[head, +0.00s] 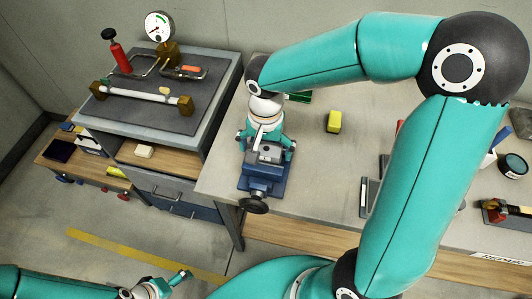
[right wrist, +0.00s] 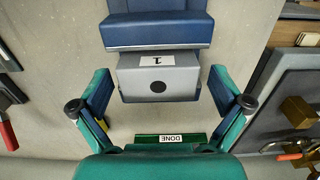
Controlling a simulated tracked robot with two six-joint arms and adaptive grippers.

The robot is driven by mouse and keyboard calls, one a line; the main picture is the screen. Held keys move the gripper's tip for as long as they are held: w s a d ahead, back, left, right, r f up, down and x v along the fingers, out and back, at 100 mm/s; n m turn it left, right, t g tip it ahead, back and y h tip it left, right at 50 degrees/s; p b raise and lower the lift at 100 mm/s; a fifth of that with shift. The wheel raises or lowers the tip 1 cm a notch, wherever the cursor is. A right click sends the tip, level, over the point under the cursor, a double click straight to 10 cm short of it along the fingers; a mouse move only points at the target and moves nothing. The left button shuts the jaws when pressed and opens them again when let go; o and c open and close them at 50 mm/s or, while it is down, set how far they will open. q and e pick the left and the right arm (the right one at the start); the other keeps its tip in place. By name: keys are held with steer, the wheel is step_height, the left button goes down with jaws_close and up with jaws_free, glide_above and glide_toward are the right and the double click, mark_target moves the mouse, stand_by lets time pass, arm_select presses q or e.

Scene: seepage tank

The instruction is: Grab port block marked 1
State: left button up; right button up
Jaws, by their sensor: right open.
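The port block marked 1 (right wrist: 158,85) is a grey block with a white "1" label and a dark round hole. It sits against the blue vise (right wrist: 158,30), which also shows in the head view (head: 258,188) near the bench's front left edge. My right gripper (right wrist: 159,74) is open, with one finger on each side of the block and visible gaps between. In the head view my right gripper (head: 266,145) is above the vise and partly covers the block. My left gripper (head: 170,284) is low at the bottom edge, away from the bench; its jaws are unclear.
A green "DONE" strip (right wrist: 170,138) lies behind the block, partly under my right arm in the head view. A yellow block (head: 333,122) stands on the bench to the right. A side cabinet with a gauge (head: 158,27) and glass tube (head: 140,95) stands at left.

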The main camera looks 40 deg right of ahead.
steer(key=shift+f, duration=1.4)
steer(key=c, duration=1.3)
steer(key=shift+r, duration=0.1)
